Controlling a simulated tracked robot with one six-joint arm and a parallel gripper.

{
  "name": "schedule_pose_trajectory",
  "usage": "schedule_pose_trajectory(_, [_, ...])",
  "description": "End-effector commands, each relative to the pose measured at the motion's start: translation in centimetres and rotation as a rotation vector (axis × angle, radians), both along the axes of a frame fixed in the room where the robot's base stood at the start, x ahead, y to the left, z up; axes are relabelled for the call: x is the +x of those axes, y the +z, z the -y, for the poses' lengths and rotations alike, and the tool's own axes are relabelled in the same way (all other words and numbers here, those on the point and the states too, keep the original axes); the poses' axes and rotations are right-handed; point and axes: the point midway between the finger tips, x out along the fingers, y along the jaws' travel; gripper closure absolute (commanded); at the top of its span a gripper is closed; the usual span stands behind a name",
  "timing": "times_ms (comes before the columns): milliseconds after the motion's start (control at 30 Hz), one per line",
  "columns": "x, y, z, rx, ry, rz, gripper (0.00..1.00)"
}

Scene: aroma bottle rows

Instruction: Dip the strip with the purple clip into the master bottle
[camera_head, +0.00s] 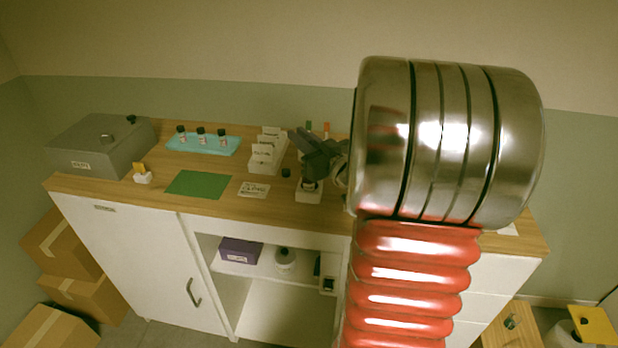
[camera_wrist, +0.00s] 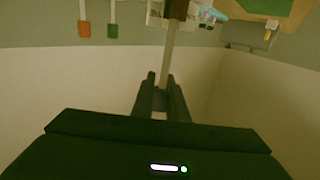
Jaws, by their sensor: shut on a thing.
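My gripper (camera_head: 318,150) is above the worktop, right of its middle, at a white block (camera_head: 308,196) with a small dark bottle (camera_head: 309,184) in it. In the wrist view my gripper (camera_wrist: 160,84) is shut on a pale strip (camera_wrist: 167,62). The fingers cover its clip, so I cannot see purple. The strip's far end meets a brown bottle (camera_wrist: 176,9) at the top edge; I cannot tell whether it is inside the neck. A green clip (camera_head: 308,126) and an orange clip (camera_head: 326,127) stand behind my gripper.
A white stepped rack (camera_head: 268,152) and a loose black cap (camera_head: 286,173) are close left of my gripper. Further left are a green mat (camera_head: 198,184), a label card (camera_head: 254,190), a blue tray (camera_head: 205,149) with bottles and a grey box (camera_head: 88,152). My arm hides the right side.

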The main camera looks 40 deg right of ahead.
Motion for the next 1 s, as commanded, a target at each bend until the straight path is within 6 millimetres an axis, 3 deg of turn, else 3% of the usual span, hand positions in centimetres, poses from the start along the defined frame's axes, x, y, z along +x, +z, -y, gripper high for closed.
schedule_pose_trajectory(1000, [0.0,-1.5,0.0,0.0,0.001,0.0,1.0])
